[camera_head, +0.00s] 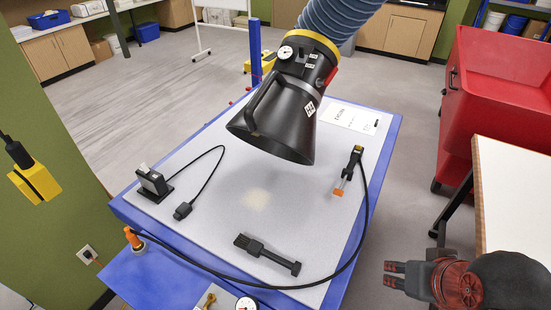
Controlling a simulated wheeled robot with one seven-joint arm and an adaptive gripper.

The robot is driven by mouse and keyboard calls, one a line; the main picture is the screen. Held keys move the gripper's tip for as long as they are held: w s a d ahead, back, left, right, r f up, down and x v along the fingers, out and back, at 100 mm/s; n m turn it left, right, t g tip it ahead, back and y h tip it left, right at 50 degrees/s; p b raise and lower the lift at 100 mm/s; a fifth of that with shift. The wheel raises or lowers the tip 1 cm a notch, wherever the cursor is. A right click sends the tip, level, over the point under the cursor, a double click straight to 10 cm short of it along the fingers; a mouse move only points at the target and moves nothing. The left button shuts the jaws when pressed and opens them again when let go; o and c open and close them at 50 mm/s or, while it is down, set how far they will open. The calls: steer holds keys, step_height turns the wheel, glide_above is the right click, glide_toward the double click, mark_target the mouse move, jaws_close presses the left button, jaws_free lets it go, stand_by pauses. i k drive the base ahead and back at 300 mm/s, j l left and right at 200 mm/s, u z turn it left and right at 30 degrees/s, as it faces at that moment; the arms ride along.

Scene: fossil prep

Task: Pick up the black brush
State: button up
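The black brush (267,254) lies flat on the light grey top of the blue table (195,170), near its front middle. Its wide end points left and its narrow handle points right. My gripper (390,275) is at the lower right, well to the right of the brush and apart from it. Its two dark fingers point left with a gap between them, and nothing shows between them.
A black extraction hood (280,110) on a grey hose hangs over the table behind the brush. A black cable (325,280) loops around the brush's front and right. An orange-tipped tool (349,170) lies behind right. A white-topped bench (515,195) stands at right.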

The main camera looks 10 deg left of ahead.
mark_target(256, 249)
steer(key=u, duration=1.2)
